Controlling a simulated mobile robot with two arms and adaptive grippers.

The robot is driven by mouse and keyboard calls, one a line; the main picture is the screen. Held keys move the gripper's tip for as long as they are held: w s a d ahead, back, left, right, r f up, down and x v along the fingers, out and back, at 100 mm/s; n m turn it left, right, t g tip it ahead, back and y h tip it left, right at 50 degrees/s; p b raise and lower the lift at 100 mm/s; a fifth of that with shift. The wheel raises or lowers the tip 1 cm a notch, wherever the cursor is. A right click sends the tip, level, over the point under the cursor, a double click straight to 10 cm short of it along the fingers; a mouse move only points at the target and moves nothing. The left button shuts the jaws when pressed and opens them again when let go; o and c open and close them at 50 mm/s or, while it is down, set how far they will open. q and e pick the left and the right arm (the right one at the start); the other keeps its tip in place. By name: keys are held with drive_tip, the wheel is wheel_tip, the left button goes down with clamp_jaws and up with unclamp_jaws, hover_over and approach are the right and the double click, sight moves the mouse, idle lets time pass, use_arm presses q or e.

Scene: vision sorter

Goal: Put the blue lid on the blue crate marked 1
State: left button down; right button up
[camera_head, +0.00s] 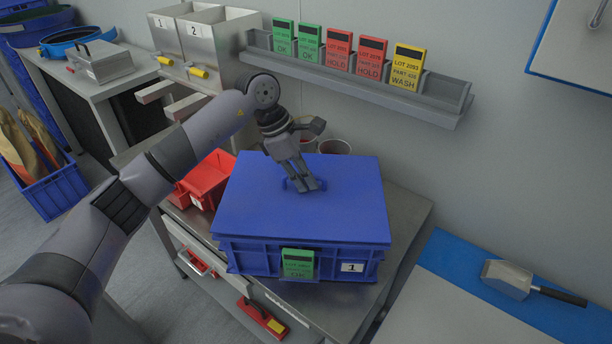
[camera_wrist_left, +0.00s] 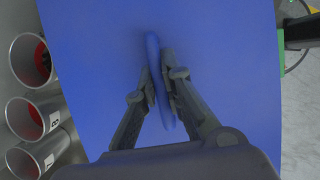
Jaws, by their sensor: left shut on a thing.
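The blue crate marked 1 (camera_head: 330,264) stands on a grey metal table, with a white label "1" and a green OK card (camera_head: 298,263) on its front. The flat blue lid (camera_head: 340,205) lies over the crate's top and looks lined up with its rim. Whether it is fully seated I cannot tell. My left gripper (camera_head: 303,186) is shut on the lid's upright blue handle. In the left wrist view the handle (camera_wrist_left: 158,80) stands between the two fingers. My right gripper is not in view.
Red bins (camera_head: 208,178) stand left of the crate, and several metal cups (camera_wrist_left: 35,115) stand behind it. A card rack (camera_head: 360,78) with coloured lot cards is on the wall. A scoop (camera_head: 508,279) lies on the right-hand bench.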

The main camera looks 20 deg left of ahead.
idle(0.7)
use_arm(q)
drive_tip(key=shift+f+b, duration=0.35)
drive_tip(key=shift+b, duration=0.2)
idle(0.3)
drive_tip(key=c, duration=1.6)
unclamp_jaws()
drive_tip(key=shift+c, duration=0.2)
drive_tip(key=v, duration=1.2)
